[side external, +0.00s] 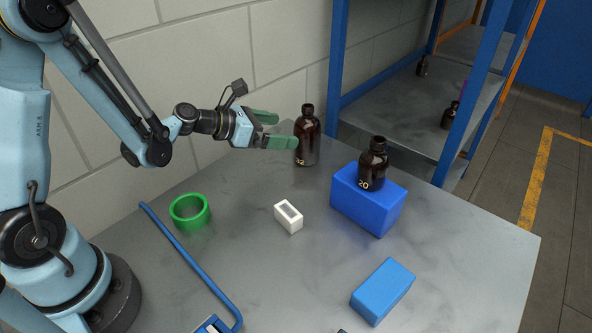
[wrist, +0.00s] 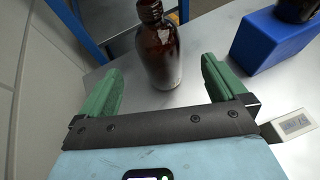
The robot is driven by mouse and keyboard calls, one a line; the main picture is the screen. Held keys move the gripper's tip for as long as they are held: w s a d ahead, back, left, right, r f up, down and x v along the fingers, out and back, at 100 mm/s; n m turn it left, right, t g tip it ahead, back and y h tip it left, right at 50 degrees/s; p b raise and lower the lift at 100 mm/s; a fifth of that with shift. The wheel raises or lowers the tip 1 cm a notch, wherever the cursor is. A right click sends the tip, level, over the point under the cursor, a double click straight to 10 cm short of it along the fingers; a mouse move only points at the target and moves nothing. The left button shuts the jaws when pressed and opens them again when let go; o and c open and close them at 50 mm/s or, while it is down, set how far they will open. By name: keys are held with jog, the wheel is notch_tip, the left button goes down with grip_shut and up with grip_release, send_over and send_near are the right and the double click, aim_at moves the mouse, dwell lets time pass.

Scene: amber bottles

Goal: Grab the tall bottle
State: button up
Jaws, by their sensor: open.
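The tall amber bottle (side external: 308,138), marked 12 or similar, stands upright on the grey table near the wall. A shorter amber bottle (side external: 372,166), marked 20, stands on a blue block (side external: 368,204). My gripper (side external: 281,130) is open, its green fingers pointing at the tall bottle from the left. In the wrist view the tall bottle (wrist: 159,48) is ahead of my gripper (wrist: 158,80), roughly centred between the fingertips. I see nothing held. The tall bottle's top is cut off in the wrist view.
A white box (side external: 288,217), a green ring (side external: 190,212), a light blue block (side external: 383,291) and a bent blue rod (side external: 190,266) lie on the table. A blue-framed shelf (side external: 415,105) stands behind with more bottles. The wall is close behind my gripper.

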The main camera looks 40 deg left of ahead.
aim_at(308, 131)
jog(key=shift+x, duration=4.25)
jog(key=shift+w+r, duration=0.1)
jog(key=shift+r, duration=0.1)
jog(key=c, duration=1.2)
jog(key=shift+r, duration=0.1)
